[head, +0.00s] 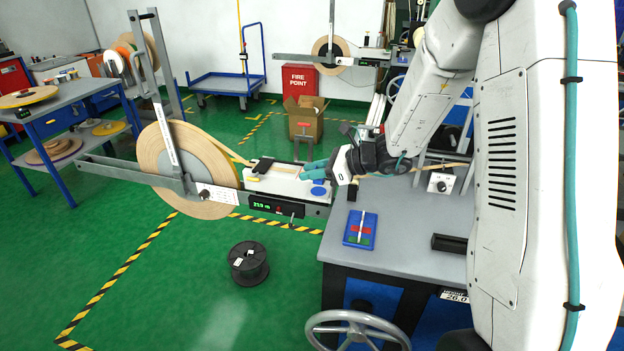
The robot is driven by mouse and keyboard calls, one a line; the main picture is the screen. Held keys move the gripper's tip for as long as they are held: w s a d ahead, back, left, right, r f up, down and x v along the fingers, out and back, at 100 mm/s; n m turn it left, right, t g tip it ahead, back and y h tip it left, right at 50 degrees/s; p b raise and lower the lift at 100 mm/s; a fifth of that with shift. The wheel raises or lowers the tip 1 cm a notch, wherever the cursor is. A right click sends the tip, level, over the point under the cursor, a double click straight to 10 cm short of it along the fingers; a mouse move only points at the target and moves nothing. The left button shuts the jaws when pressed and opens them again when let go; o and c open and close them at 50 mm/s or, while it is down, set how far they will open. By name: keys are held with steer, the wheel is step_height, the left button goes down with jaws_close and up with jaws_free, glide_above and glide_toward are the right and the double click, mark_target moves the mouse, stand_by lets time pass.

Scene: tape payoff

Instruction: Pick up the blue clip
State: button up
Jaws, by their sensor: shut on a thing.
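My gripper (308,170) is at the right end of the white splicing deck (283,182), its teal fingers pointing left. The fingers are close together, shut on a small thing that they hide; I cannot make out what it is. A flat blue oval piece (319,190) shows on the deck just below the fingers; I cannot tell whether it is the blue clip. A blue tray (351,240) on the grey bench holds red and green pieces and a white stick. No separate blue clip stands out against the blue tray.
A large tape roll (156,150) hangs left of the deck, its tape running towards the deck. A black clamp (263,165) sits on the deck. A black block (452,243) lies on the grey bench (405,225). A handwheel (358,318) is in front. The bench around the tray is clear.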

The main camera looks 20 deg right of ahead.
steer(key=s+d+r, duration=0.1)
steer(key=s+d, duration=0.3)
steer(key=s, duration=0.3)
steer(key=s+d+r, duration=0.1)
steer(key=s+d, duration=0.2)
steer(key=s, duration=0.4)
steer(key=w+d+m+t+h, duration=0.1)
steer(key=w+d+m+h, duration=0.1)
steer(key=w, duration=0.2)
steer(key=w+d+m+t+h, duration=0.1)
steer(key=w+m+t, duration=0.1)
steer(key=w, duration=0.2)
steer(key=w+d+m+t+h, duration=0.1)
steer(key=w+d+m+h, duration=0.1)
steer(key=w, duration=0.2)
steer(key=shift+w+d+r+t+h, duration=0.1)
steer(key=shift+d+r+t+h, duration=0.1)
steer(key=shift+d+t+h, duration=0.15)
steer(key=shift+m+t+h, duration=0.25)
steer(key=shift+m+h, duration=0.5)
steer(key=shift+m, duration=0.15)
steer(key=w+a, duration=0.2)
steer(key=w+a+f, duration=0.1)
steer(key=w+a, duration=0.1)
steer(key=a, duration=0.1)
steer(key=w+a+f, duration=0.1)
steer(key=w+a, duration=0.1)
steer(key=shift+w+a, duration=0.1)
steer(key=shift+a, duration=0.55)
